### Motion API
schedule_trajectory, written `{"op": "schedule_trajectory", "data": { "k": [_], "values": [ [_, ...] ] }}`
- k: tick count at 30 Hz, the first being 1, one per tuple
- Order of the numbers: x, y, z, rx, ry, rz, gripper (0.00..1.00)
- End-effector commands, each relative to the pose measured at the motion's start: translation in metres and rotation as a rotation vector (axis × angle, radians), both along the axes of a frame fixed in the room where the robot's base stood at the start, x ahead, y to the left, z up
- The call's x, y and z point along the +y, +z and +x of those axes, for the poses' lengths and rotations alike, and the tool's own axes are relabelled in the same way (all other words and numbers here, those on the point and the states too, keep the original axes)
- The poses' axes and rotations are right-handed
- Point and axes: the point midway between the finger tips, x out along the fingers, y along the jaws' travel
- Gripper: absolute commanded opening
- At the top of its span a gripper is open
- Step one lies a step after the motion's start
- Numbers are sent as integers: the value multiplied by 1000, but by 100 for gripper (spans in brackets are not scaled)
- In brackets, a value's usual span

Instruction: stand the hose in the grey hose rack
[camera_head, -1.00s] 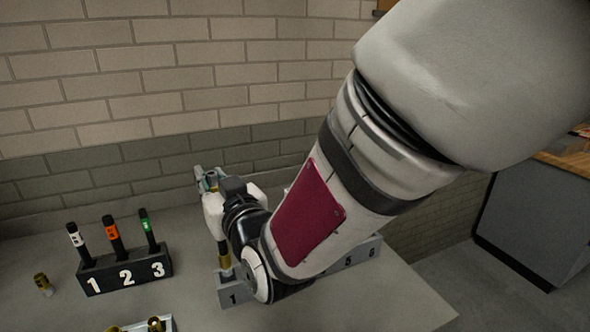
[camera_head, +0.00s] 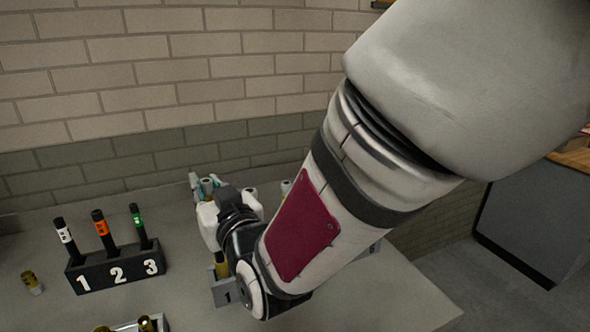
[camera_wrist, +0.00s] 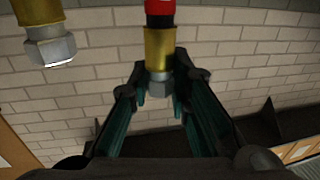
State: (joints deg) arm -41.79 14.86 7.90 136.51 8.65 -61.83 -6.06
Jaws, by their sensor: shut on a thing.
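In the wrist view my gripper (camera_wrist: 158,92) is shut on a hose (camera_wrist: 159,47), at the hex nut below its brass collar; a red band shows above the collar. In the head view my gripper (camera_head: 204,188) is above the back left of the grey hose rack (camera_head: 222,292), and my arm hides most of the rack. A brass fitting (camera_head: 221,266) shows just above that end, partly behind my wrist. I cannot tell how the held hose stands to its slot.
A second brass fitting with a hex nut (camera_wrist: 50,40) is close at left in the wrist view. A loose brass fitting (camera_head: 32,282) and a tray (camera_head: 125,327) are nearby. A brick wall (camera_head: 130,70) stands behind.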

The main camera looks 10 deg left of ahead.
Motion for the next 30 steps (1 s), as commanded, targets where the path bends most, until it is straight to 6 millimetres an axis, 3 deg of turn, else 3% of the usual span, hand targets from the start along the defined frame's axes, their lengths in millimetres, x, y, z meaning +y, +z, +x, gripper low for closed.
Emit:
{"op": "schedule_trajectory", "data": {
  "k": [30],
  "values": [
    [0,-33,1,-1,0,1,0]
  ]
}}
